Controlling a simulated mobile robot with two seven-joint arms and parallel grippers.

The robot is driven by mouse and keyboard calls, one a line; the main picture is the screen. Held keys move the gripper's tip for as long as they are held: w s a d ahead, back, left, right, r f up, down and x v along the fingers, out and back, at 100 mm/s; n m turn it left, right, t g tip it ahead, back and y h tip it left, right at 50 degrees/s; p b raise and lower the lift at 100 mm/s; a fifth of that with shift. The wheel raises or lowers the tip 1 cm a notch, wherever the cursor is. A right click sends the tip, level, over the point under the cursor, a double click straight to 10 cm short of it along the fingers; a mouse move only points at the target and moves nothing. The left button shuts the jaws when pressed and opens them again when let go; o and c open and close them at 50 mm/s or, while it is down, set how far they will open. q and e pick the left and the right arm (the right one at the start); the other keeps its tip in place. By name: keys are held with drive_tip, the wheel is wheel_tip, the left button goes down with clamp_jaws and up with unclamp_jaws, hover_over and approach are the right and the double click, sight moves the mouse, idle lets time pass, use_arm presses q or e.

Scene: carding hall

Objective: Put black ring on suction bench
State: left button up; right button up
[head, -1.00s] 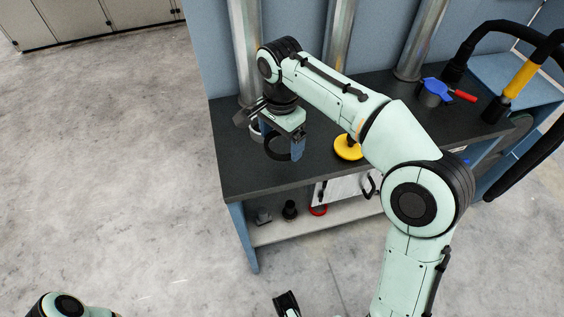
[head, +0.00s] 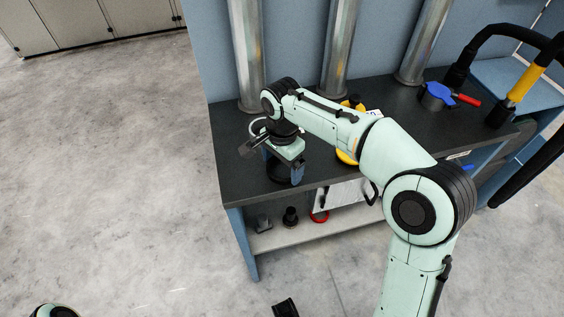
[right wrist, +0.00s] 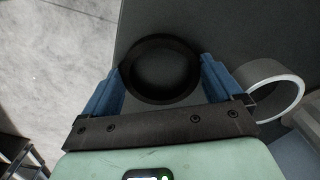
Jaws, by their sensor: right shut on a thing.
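The suction bench (head: 238,172) has a dark top and blue sides. My right gripper (head: 283,170) is over its front left part, shut on the black ring (right wrist: 160,41). In the right wrist view the ring sits between the two blue fingers, its opening facing the camera. In the head view the ring (head: 279,177) is a dark shape low between the fingers, close to the bench top; I cannot tell whether it touches.
A pale-rimmed grey ring (right wrist: 278,88) stands beside the right finger. A yellow object (head: 345,157) is partly behind my arm. Metal pipes (head: 247,55) rise at the back. A red ring (head: 319,216) and dark parts lie on the lower shelf.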

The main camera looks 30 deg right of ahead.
drive_tip(key=o, duration=0.7)
wheel_tip(320, 180, up, 12)
drive_tip(key=p, duration=0.3)
drive_tip(key=shift+r+p, duration=0.15)
drive_tip(key=shift+p, duration=0.15)
